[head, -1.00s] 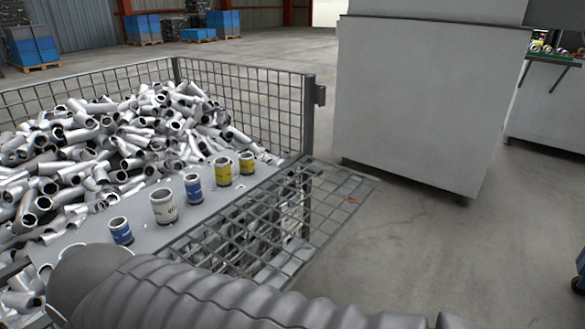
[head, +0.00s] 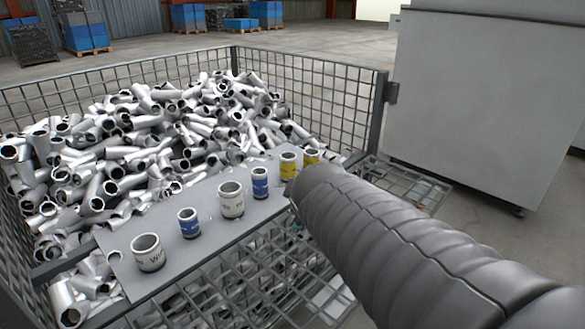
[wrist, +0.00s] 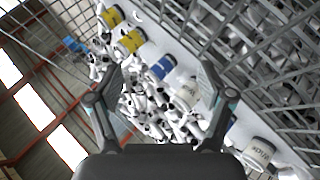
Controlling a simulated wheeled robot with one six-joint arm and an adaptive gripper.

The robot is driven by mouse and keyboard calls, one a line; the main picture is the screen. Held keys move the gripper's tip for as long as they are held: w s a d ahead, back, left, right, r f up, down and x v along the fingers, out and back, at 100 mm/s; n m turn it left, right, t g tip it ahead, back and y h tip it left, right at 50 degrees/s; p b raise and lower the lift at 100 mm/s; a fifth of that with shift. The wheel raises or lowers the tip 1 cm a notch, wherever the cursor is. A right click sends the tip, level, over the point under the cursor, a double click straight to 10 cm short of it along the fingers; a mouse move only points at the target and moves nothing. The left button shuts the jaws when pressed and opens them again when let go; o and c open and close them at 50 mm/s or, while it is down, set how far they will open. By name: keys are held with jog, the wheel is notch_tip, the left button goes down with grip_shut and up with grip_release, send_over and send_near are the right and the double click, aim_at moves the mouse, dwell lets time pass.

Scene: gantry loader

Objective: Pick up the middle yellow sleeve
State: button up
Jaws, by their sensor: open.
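Two yellow sleeves show, each with a white band, standing upright at the far end of a row on a grey board. A third yellow sleeve cannot be seen. My gripper (wrist: 160,74) is open and empty, its fingers spread, with the row beyond them; the yellow sleeves lie toward its left finger. The head view does not show its fingers.
Blue sleeves (head: 260,183) and white sleeves (head: 231,201) stand close along the same board (head: 125,238). A mesh cage (head: 385,105) surrounds a heap of metal tubes (head: 150,140). A large grey cabinet (head: 480,100) stands at the right. Open floor lies behind the cage.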

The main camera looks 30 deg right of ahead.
aim_at(293, 173)
jog(key=w+d+r+n+t, duration=0.1)
jog(key=w+d+n+t, duration=0.3)
jog(key=w+d+n, duration=0.85)
jog(key=f+n+y, duration=0.2)
jog(key=n, duration=0.3)
jog(key=a+f+n+y, duration=0.1)
jog(key=f+n+y, duration=0.1)
jog(key=n, duration=0.4)
jog(key=w+a+f+n+y, duration=0.1)
jog(key=f+n+y, duration=0.1)
jog(key=n, duration=0.4)
jog(key=shift+a+y+b, duration=0.1)
jog(key=shift+y+b, duration=0.2)
jog(key=shift+b, duration=0.1)
jog(key=shift+w+a+f+n, duration=0.1)
jog(key=shift+w+f+n, duration=0.05)
jog(key=shift+w+n, duration=0.15)
jog(key=x, duration=0.7)
jog(key=shift+w+a, duration=0.15)
jog(key=shift+w, duration=0.05)
jog(key=shift+d+x, duration=0.15)
jog(key=shift+x, duration=1.25)
jog(key=shift+d+x, duration=0.15)
jog(key=shift+x, duration=1.25)
jog(key=shift+f, duration=0.15)
